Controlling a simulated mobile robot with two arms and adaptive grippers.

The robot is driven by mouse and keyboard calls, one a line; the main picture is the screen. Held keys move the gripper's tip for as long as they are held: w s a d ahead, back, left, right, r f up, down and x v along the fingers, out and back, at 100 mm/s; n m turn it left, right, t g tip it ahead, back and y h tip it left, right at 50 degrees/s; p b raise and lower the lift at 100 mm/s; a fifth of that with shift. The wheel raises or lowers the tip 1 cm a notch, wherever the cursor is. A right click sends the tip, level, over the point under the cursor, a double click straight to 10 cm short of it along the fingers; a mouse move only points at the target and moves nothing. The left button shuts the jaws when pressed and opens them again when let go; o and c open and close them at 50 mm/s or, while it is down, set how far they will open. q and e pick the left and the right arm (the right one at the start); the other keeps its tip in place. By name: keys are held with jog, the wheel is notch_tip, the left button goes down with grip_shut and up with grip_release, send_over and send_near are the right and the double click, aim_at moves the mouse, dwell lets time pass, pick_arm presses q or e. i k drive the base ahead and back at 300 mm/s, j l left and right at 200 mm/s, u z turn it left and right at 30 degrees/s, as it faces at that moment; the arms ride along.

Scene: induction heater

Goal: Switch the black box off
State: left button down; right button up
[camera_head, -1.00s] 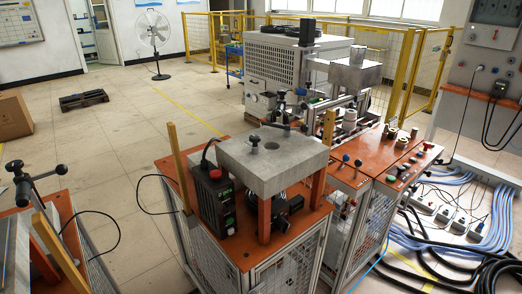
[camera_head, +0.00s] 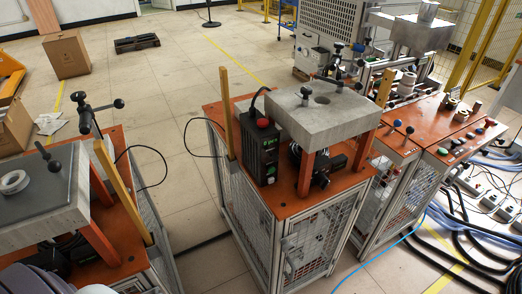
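The black box (camera_head: 258,155) stands upright on the orange top of the middle workstation (camera_head: 288,205), at its left side. A red knob (camera_head: 263,123) sits on its top, and a black cable loops from its top. Small green display marks show on its front face, too small to read. The box stands beside the thick grey slab (camera_head: 320,115), which rests on orange legs. Neither of my grippers is in view.
A second orange workstation (camera_head: 128,225) with a grey plate stands at the left front. A wooden post (camera_head: 226,110) rises just left of the box. Control panels (camera_head: 455,140) stand to the right, with cables on the floor. Floor (camera_head: 185,160) is clear between the workstations.

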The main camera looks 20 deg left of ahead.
aim_at(275, 158)
jog(key=i+l, duration=0.15)
jog(key=l, duration=0.15)
jog(key=i+l, duration=0.15)
jog(key=l, duration=0.15)
jog(key=u, duration=1.65)
